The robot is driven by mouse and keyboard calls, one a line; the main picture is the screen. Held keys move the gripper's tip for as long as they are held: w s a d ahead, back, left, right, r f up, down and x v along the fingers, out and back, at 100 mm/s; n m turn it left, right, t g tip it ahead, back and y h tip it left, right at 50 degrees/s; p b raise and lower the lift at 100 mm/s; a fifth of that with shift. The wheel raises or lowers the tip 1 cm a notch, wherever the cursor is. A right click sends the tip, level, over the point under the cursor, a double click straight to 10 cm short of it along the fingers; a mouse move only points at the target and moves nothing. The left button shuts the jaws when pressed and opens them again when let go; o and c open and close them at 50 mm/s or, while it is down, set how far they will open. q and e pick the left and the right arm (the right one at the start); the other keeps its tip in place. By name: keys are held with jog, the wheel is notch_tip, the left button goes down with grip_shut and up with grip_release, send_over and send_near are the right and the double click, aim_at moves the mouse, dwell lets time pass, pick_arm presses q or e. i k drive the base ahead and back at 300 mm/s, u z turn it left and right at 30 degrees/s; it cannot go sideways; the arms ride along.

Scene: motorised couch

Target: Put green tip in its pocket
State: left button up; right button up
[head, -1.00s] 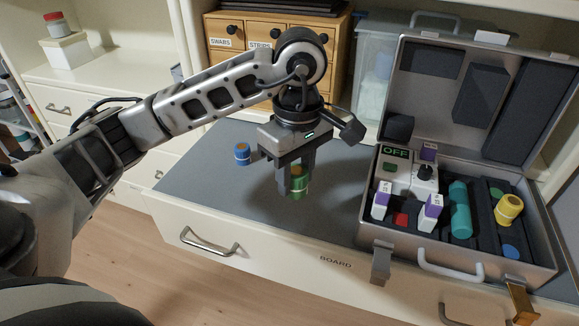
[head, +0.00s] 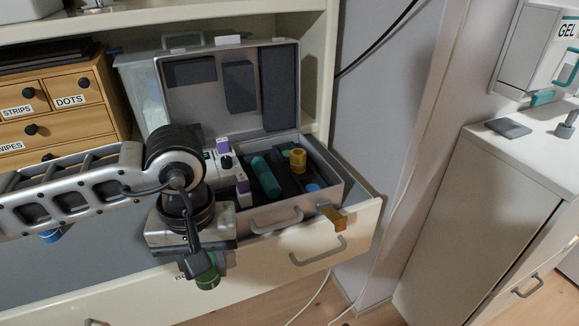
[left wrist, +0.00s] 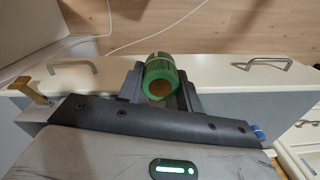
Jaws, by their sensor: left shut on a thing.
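My left gripper (left wrist: 160,85) is shut on the green tip (left wrist: 162,72), a green cylinder with a tan centre, in the left wrist view. In the head view the green tip (head: 208,281) shows under the gripper, over the drawer front, and my wrist hides most of the fingers. The open grey case (head: 335,190) stands to the right and behind. Inside it, a yellow tip (head: 298,160), a teal cylinder (head: 266,177) and a blue disc (head: 312,188) sit in dark foam. The pocket for the green tip cannot be told apart. My right gripper is not in view.
The case lid (head: 222,85) stands open at the back. White and purple boxes (head: 244,190) stand at the case's left, partly behind my arm. A blue tip (head: 51,236) shows below my arm. A wooden drawer box (head: 60,105) stands at the left.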

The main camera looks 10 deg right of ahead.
aim_at(288, 153)
jog(key=u, duration=0.3)
jog(key=i, duration=0.25)
jog(key=z, duration=1.45)
jog(key=i, duration=0.5)
jog(key=z, duration=0.05)
